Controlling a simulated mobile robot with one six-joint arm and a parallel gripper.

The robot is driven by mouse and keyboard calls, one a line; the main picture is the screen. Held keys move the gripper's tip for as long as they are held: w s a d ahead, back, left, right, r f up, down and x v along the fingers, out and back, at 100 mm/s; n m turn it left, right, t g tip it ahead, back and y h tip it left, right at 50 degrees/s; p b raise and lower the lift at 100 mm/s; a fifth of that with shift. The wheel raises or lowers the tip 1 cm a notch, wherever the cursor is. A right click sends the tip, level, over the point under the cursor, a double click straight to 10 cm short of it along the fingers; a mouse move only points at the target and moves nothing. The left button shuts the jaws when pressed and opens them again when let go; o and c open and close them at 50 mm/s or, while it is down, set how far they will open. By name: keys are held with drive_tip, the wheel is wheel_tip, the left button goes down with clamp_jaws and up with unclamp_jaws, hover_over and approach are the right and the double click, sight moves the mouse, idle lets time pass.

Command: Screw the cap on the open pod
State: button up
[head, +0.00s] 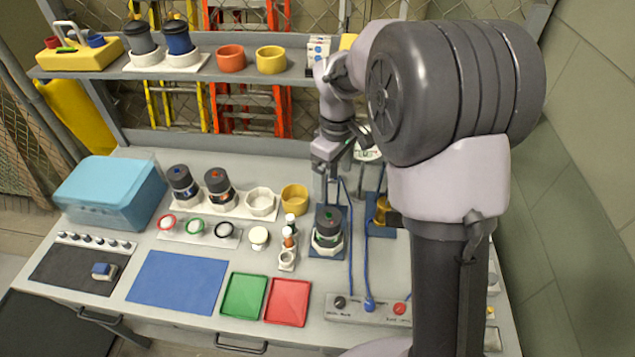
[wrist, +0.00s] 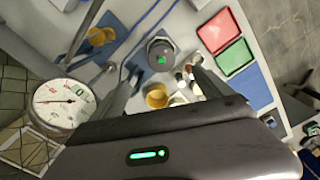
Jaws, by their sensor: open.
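A dark pod (head: 328,221) with a green mark on top stands upright in a white hexagonal holder on a blue base, right of the table's middle. In the wrist view the pod's dark round top (wrist: 161,53) lies between and beyond my fingers. My gripper (head: 331,197) points down above this pod, open and empty. Two more dark pods, one with a blue mark (head: 183,185) and one with a red mark (head: 218,187), stand in a white rack. I cannot tell which part is the loose cap.
A white cup (head: 261,203) and yellow cup (head: 294,198) stand left of the pod. Small bottles (head: 289,232) are close beside it. Blue cables (head: 363,265) and a brass fitting (head: 382,209) are right. A gauge (wrist: 64,104) is near my gripper.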

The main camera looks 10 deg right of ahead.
sight(329, 216)
drive_tip(key=f+b, duration=0.1)
drive_tip(key=f, duration=0.4)
drive_tip(key=f+b, duration=0.1)
drive_tip(key=f, duration=0.5)
drive_tip(key=f+b, duration=0.2)
drive_tip(key=f, duration=0.4)
drive_tip(key=shift+w+a, duration=0.1)
drive_tip(key=shift+a, duration=0.15)
drive_tip(key=c, duration=1.3)
drive_tip(key=m+b, duration=0.1)
drive_tip(key=m, duration=0.2)
drive_tip(key=shift+f, duration=0.15)
drive_tip(key=shift+c, duration=0.2)
drive_tip(key=m+b, duration=0.2)
drive_tip(key=m, duration=0.3)
drive_tip(key=m+b, duration=0.2)
drive_tip(key=m, duration=0.2)
drive_tip(key=shift+m, duration=0.4)
drive_tip(key=m+b, duration=0.1)
drive_tip(key=m, duration=0.3)
drive_tip(key=shift+m+b, duration=0.3)
drive_tip(key=shift+b, duration=0.05)
